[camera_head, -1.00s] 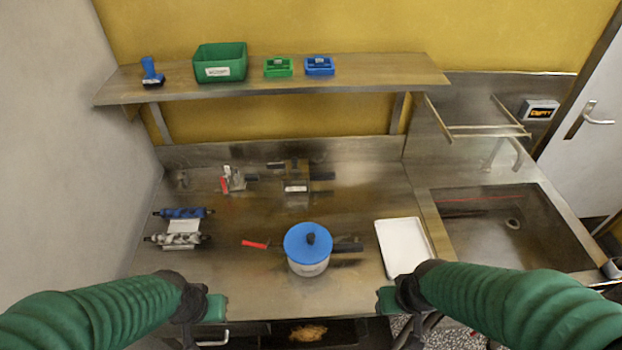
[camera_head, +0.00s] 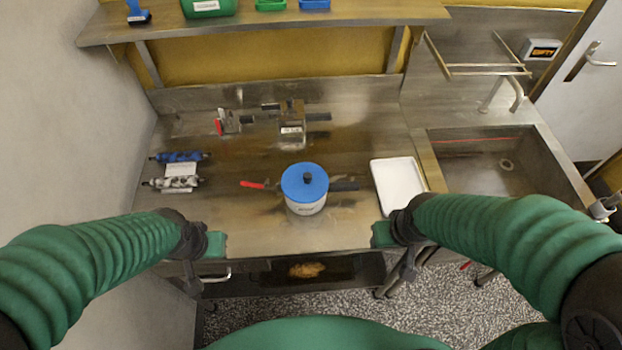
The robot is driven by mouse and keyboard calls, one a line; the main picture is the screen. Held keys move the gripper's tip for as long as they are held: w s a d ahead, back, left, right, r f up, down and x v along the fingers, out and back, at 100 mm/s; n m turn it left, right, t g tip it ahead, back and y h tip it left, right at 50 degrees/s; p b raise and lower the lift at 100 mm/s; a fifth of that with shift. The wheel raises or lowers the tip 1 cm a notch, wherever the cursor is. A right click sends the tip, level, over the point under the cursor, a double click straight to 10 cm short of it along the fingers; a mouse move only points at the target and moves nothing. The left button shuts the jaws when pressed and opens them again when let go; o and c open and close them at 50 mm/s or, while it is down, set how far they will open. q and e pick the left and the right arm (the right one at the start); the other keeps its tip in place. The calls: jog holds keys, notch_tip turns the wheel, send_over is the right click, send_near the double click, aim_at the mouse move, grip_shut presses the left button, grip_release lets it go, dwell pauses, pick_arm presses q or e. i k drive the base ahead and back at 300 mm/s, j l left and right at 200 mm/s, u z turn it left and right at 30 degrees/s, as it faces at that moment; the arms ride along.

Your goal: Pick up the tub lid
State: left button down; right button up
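The blue tub lid (camera_head: 291,183) with a black knob (camera_head: 307,178) sits on a white tub (camera_head: 306,208) near the middle of the steel bench. My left gripper (camera_head: 214,244) is at the bench's front edge, left of the tub and apart from it. My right gripper (camera_head: 384,234) is at the front edge, right of the tub, also apart from it. Each shows as a green end part on a dark wrist. The fingers cannot be made out, so I cannot tell whether either is open. No object shows in either gripper.
A white tray (camera_head: 398,184) lies right of the tub, before the sink (camera_head: 497,165). A red-handled tool (camera_head: 258,185) lies close left of the tub. Blue and grey rollers (camera_head: 178,157) lie far left. Metal fixtures (camera_head: 291,130) stand behind. The bench left of the tub is mostly clear.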

aim_at(305, 183)
jog(key=i+l+u, duration=0.1)
jog(key=l+u, duration=0.2)
jog(key=l, duration=0.2)
jog(key=l+u, duration=0.25)
jog(key=l, duration=0.3)
jog(key=u, duration=1.1)
jog(key=i, duration=0.05)
